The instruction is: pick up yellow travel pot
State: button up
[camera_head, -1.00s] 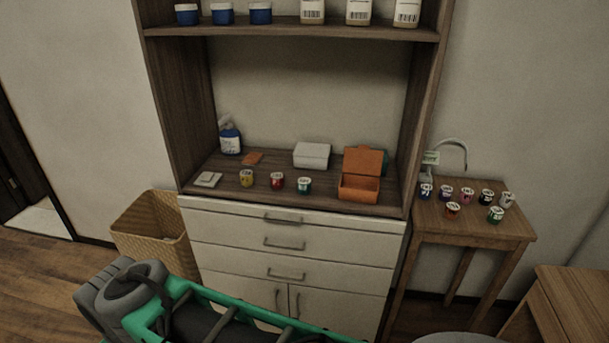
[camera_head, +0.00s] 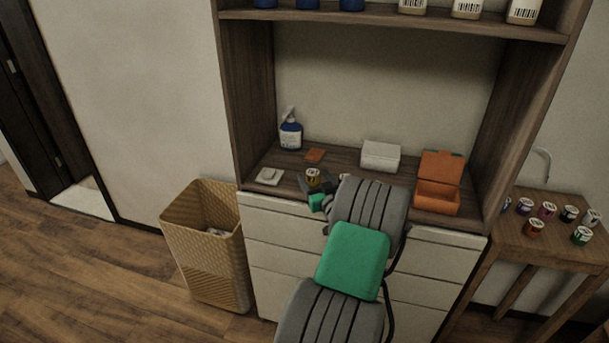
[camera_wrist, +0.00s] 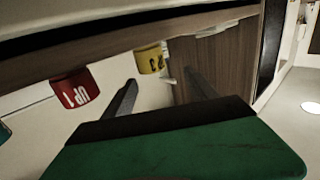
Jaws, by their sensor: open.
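The yellow travel pot (camera_head: 313,176) is a small yellow pot with a pale lid on the cabinet counter. In the wrist view, the yellow pot (camera_wrist: 150,60) shows just beyond my fingertips, in the gap between them and nearer the left finger. My gripper (camera_wrist: 161,77) is open and empty. In the head view, it reaches the counter's front edge right at the pot, and my arm hides part of that area. I cannot tell whether a finger touches the pot.
A red pot (camera_wrist: 75,90) stands beside the yellow one. A white box (camera_head: 380,156), an open orange box (camera_head: 437,197), a spray bottle (camera_head: 291,134) and a pale pad (camera_head: 269,176) share the counter. A shelf (camera_head: 400,22) hangs above. A wicker basket (camera_head: 205,250) stands left.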

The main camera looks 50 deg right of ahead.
jog(key=shift+s+d+f+h+b, duration=0.15)
jog(key=shift+s+d+f+b, duration=0.1)
jog(key=shift+f, duration=0.25)
jog(key=shift+s+d+f+h+b, duration=0.15)
jog(key=shift+d+f, duration=0.1)
jog(key=shift+f, duration=0.25)
jog(key=p+x, duration=0.1)
jog(key=x, duration=0.1)
jog(key=p+x, duration=0.1)
jog(key=x, duration=0.2)
jog(key=p+x, duration=0.1)
jog(key=x, duration=0.2)
jog(key=shift+a+r, duration=0.15)
jog(key=shift+r, duration=0.1)
jog(key=c, duration=1.4)
jog(key=shift+r, duration=0.1)
